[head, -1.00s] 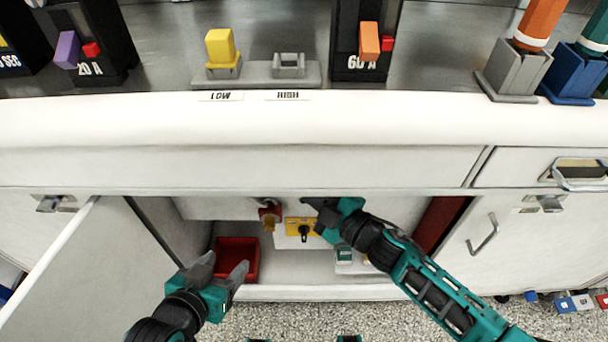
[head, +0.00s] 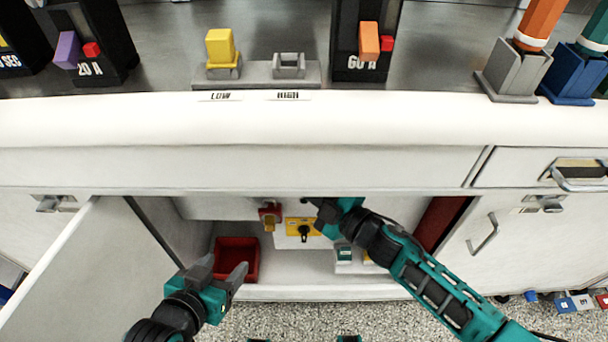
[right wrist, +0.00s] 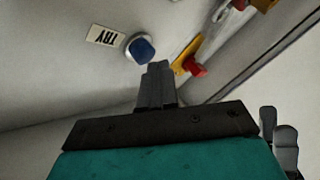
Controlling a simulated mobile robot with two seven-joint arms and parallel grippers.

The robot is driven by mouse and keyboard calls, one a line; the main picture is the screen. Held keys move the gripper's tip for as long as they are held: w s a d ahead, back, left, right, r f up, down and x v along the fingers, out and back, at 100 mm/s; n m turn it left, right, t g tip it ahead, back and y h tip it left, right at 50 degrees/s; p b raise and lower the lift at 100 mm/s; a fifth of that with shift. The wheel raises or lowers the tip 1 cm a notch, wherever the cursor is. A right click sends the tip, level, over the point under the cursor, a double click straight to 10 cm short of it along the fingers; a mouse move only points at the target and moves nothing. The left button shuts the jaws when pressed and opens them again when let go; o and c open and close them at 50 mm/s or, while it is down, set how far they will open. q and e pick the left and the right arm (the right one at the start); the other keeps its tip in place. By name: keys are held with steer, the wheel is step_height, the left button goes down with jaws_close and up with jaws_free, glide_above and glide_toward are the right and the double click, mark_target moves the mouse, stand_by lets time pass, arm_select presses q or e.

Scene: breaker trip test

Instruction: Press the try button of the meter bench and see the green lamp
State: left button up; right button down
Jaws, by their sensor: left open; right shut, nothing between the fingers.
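In the right wrist view the try button (right wrist: 141,48) is a round blue cap in a pale ring on a white panel. A TRY label (right wrist: 105,36) sits beside it, upside down in the picture. My right gripper (right wrist: 158,66) is shut and empty, with its tips close to the button; I cannot tell whether they touch. In the head view my right gripper (head: 312,204) reaches under the bench's front edge, and the button is hidden. My left gripper (head: 223,268) is open and empty before the open cabinet. I see no lit green lamp.
The cabinet holds a red bin (head: 237,259), a yellow plate with a black switch (head: 303,230) and a red fitting (head: 269,213). The open door (head: 75,275) stands at the left. On the bench top, a yellow block (head: 220,48) sits in the LOW socket.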

steer(key=shift+w, duration=0.55)
stand_by(0.7)
stand_by(0.3)
steer(key=shift+s+p, duration=0.3)
steer(key=shift+s, duration=0.65)
steer(key=shift+s+p, duration=0.75)
steer(key=shift+s, duration=1.75)
